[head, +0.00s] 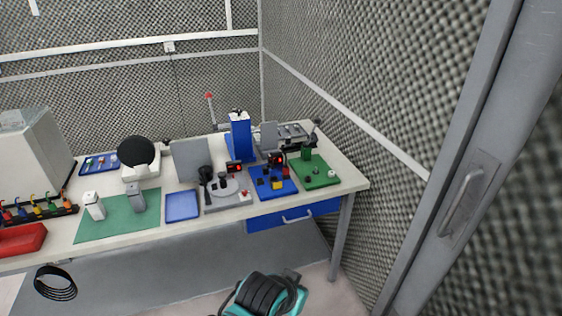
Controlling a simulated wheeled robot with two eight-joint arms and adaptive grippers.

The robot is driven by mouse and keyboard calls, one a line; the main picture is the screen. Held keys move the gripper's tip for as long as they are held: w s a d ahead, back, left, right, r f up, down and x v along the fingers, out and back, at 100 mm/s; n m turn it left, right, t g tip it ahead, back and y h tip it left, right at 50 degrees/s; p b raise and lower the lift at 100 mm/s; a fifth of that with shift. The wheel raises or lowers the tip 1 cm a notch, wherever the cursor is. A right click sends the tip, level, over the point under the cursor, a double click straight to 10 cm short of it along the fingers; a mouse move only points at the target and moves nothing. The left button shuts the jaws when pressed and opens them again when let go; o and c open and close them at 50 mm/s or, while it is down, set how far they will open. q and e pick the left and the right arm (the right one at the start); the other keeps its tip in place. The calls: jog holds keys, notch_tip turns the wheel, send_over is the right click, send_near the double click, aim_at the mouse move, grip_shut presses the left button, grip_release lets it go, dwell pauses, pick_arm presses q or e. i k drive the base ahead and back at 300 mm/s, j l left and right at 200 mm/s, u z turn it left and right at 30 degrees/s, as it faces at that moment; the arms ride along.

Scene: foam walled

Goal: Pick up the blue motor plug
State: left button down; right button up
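I cannot single out the blue motor plug for certain at this size. A blue board (287,189) on the right part of the workbench carries small black, yellow and red parts. A black rack (42,217) at the left end holds several small coloured pieces, some of them blue. A tall blue block (240,138) stands upright at the back of the bench. Neither of my grippers shows in the head view.
The workbench (150,226) is crowded: a green mat (110,222) with two small upright devices, a blue tray (182,206), a grey fixture (226,198) and a green board (314,174). A teal-and-black object (266,297) is on the floor. Foam walls enclose the bench.

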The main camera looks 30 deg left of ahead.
aim_at(272, 170)
jog(key=i+j+u, duration=0.2)
jog(key=i+u, duration=0.15)
jog(key=i, duration=0.25)
jog(key=i+u, duration=0.4)
jog(key=i, duration=0.2)
jog(key=i+l+u, duration=0.15)
jog(key=i+u, duration=0.2)
jog(key=i, duration=0.25)
